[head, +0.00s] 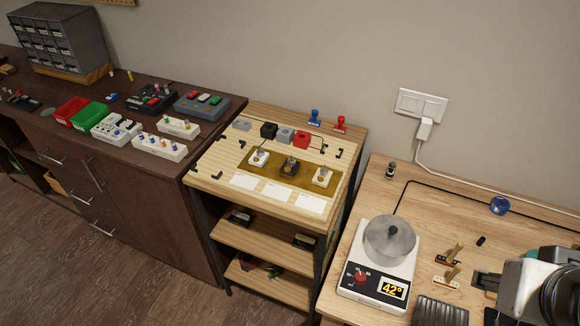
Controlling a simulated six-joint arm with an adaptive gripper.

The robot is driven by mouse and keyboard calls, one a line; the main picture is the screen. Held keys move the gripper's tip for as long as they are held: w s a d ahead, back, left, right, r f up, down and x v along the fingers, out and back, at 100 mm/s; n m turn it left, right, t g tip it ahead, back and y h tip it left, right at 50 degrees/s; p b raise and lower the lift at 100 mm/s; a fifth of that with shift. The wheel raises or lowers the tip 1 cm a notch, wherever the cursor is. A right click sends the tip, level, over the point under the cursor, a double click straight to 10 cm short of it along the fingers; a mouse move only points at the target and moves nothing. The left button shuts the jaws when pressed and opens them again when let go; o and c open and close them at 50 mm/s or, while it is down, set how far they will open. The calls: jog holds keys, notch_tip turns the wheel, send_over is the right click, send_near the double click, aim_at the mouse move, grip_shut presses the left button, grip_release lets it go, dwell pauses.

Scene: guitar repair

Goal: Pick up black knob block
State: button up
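A dark block with a knob on top (289,166) sits upright in the middle of a yellow-brown mat (247,173) on the light wooden stand. A white knob block (259,156) is to its left and another white knob block (322,177) is to its right. The three are apart from one another. A plain black cube (268,130) stands behind the mat. My gripper's fingers cannot be made out in the head view. Nothing touches or covers the dark knob block.
A grey cube (285,135) and red cube (302,139) stand behind the mat. White cards (277,193) lie in front. Red and blue stamps (340,124) stand at the back. A scale-like device (374,278) with a metal pot (389,239) is on the right table. Grey-black equipment (540,290) crowds the lower right corner.

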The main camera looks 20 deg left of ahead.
jog(key=w+a+f+n+t+y, duration=0.15)
jog(key=w+a, duration=0.25)
jog(key=w, duration=0.5)
jog(key=w+a+n+t+y, duration=0.15)
jog(key=w+a, duration=0.25)
jog(key=w, duration=0.6)
jog(key=w+a+n+t, duration=0.15)
jog(key=w+a, duration=0.25)
jog(key=w, duration=0.5)
jog(key=a+f+n+g+y, duration=0.1)
jog(key=a+f+n+y, duration=0.1)
jog(key=a+f, duration=0.3)
jog(key=a+f+n+g+y, duration=0.2)
jog(key=a+f+y, duration=0.2)
jog(key=a, duration=0.6)
jog(key=a+f+n+g+y, duration=0.2)
jog(key=a+f, duration=0.3)
jog(key=a, duration=0.3)
jog(key=shift+s+a+f+n+y, duration=0.1)
jog(key=shift+a+f+n+y, duration=0.3)
jog(key=shift+y, duration=0.3)
jog(key=shift+s+a+f, duration=0.15)
jog(key=shift+s+a, duration=0.15)
jog(key=shift+a, duration=0.05)
